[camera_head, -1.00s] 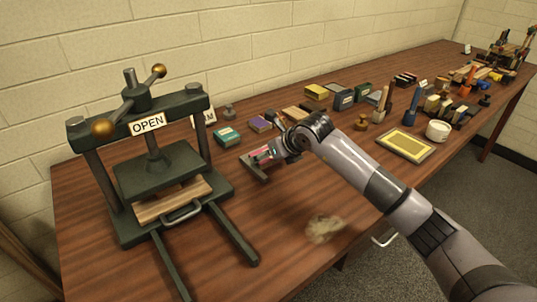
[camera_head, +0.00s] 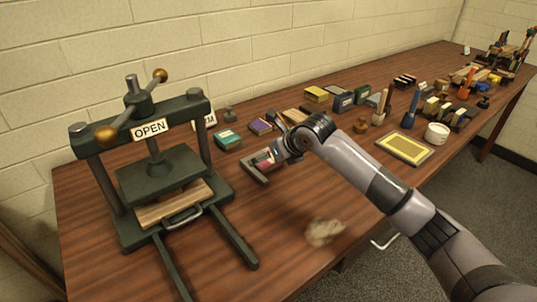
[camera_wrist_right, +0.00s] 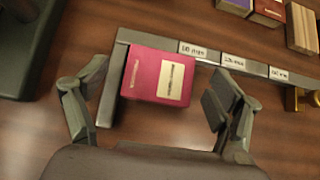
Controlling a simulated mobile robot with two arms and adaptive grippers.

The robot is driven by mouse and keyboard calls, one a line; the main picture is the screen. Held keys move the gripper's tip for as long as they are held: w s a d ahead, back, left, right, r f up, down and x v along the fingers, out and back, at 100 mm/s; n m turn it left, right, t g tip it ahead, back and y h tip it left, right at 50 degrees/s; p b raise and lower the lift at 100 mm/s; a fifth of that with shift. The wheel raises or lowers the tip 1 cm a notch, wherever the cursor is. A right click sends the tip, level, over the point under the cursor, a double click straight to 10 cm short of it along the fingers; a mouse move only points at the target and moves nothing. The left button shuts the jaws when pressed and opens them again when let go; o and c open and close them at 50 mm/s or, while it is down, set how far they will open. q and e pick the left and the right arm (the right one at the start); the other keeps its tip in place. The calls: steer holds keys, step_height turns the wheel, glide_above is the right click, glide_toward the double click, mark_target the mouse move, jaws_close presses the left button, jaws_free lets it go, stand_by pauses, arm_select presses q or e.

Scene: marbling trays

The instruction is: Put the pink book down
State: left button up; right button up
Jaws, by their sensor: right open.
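The pink book (camera_wrist_right: 158,77) has a pale label on its cover. In the right wrist view it lies flat in the corner of a grey L-shaped metal bar (camera_wrist_right: 107,102). In the head view the book (camera_head: 263,158) is partly hidden by my right gripper (camera_head: 272,158), and the bar (camera_head: 254,174) shows on the table. My right gripper (camera_wrist_right: 158,92) is open, with one finger on each side of the book and visible gaps to both. My left gripper is not in view.
A dark green press (camera_head: 160,170) marked OPEN stands at left. Behind the bar are a teal box (camera_head: 228,140) and a purple book (camera_head: 261,126). A yellow-panelled tray (camera_head: 404,147) and white pot (camera_head: 436,133) are at right. A crumpled cloth (camera_head: 323,233) lies near the front edge.

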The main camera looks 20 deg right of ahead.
steer(key=p+v, duration=0.3)
steer(key=v, duration=0.8)
steer(key=shift+s, duration=0.15)
steer(key=shift+d, duration=0.1)
